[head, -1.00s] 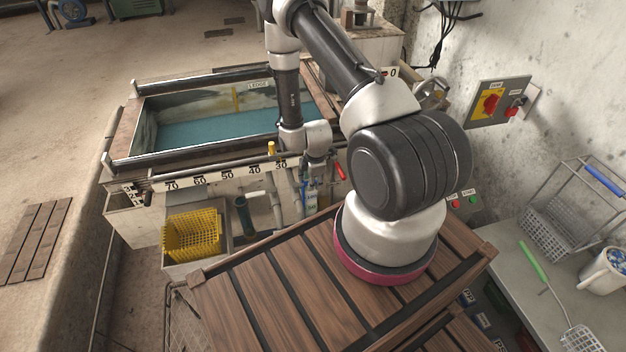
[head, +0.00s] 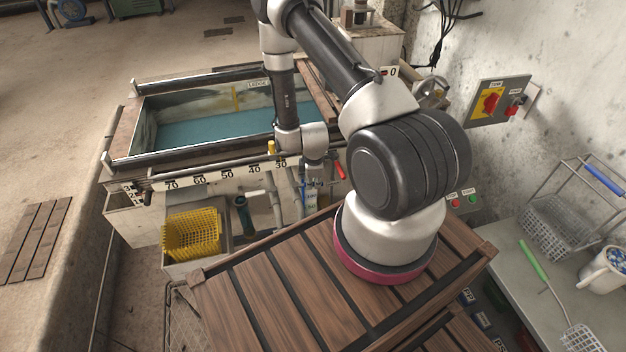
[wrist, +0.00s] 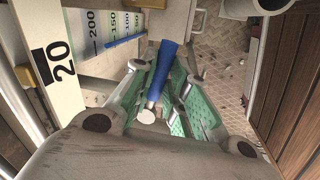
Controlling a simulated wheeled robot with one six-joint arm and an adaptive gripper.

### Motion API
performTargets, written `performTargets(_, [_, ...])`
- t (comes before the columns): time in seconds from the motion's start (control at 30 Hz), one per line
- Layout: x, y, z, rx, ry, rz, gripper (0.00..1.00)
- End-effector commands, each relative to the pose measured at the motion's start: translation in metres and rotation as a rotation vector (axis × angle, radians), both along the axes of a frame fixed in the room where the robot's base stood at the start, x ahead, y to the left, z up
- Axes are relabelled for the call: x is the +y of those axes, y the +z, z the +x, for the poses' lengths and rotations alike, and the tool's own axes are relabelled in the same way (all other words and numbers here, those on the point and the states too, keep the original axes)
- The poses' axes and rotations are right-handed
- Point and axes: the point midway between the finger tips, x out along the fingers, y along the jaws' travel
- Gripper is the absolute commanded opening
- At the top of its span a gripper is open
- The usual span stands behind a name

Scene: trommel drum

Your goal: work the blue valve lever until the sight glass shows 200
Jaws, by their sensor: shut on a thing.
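The blue valve lever (wrist: 164,68) runs up the middle of the wrist view, between the fingers of my gripper (wrist: 160,75). The gripper is shut on the lever. The sight glass scale (wrist: 112,22) stands at the upper left of the wrist view, with marks 200, 150, 100 and 50. A blue bar (wrist: 126,40) shows beside the marks; I cannot tell the exact reading. In the head view my gripper (head: 312,188) is small, in front of the tank's near side, and my arm partly covers that area. The lever's base is not clear.
A tank of blue-green water (head: 215,128) with a numbered rail (head: 212,178) lies behind my gripper. A red handle (head: 340,171) and a yellow-topped post (head: 271,148) are close by. A yellow basket (head: 192,234) stands left. A wooden slatted surface (head: 270,290) fills the front.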

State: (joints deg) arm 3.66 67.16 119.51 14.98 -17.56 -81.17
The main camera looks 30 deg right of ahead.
Motion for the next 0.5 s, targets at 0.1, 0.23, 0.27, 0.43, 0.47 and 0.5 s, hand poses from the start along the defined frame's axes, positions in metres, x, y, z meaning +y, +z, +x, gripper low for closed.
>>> performTargets(0.1, [0.004,0.0,-0.004,0.0,-0.084,0.0,0.0])
performTargets(0.23, [0.007,0.0,-0.008,-0.001,-0.175,0.0,0.0])
performTargets(0.27, [0.008,0.0,-0.009,-0.001,-0.195,0.0,0.0])
performTargets(0.43, [0.012,0.0,-0.013,-0.002,-0.286,0.0,0.0])
performTargets(0.47, [0.013,0.0,-0.014,-0.001,-0.298,0.001,0.0])
performTargets(0.5, [0.013,0.0,-0.015,-0.001,-0.314,0.0,0.0])
